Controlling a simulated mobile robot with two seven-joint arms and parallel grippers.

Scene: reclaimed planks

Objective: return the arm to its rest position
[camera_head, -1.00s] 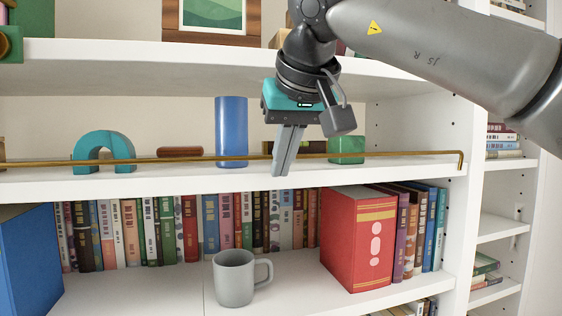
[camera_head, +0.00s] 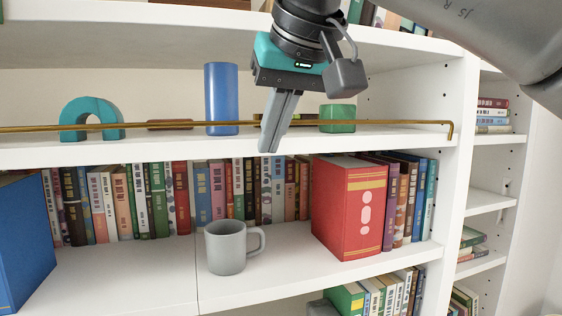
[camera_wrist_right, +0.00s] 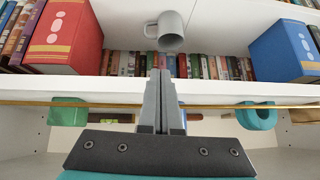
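My right gripper (camera_head: 269,151) hangs fingers down in front of the upper shelf, before the brass rail. Its two grey fingers lie together with nothing between them; they also show in the wrist view (camera_wrist_right: 159,75). The right arm comes in from the top right of the head view. The grey mug (camera_head: 226,247) stands upright on the shelf below, apart from the gripper, and shows in the wrist view (camera_wrist_right: 165,31). My left gripper is not in view.
The brass rail (camera_head: 390,123) runs along the upper shelf edge. Behind it stand a teal arch (camera_head: 75,115), a blue cylinder (camera_head: 221,98) and a green block (camera_head: 337,117). Below are a row of books, a red box-like book (camera_head: 350,208) and a blue one (camera_head: 25,240).

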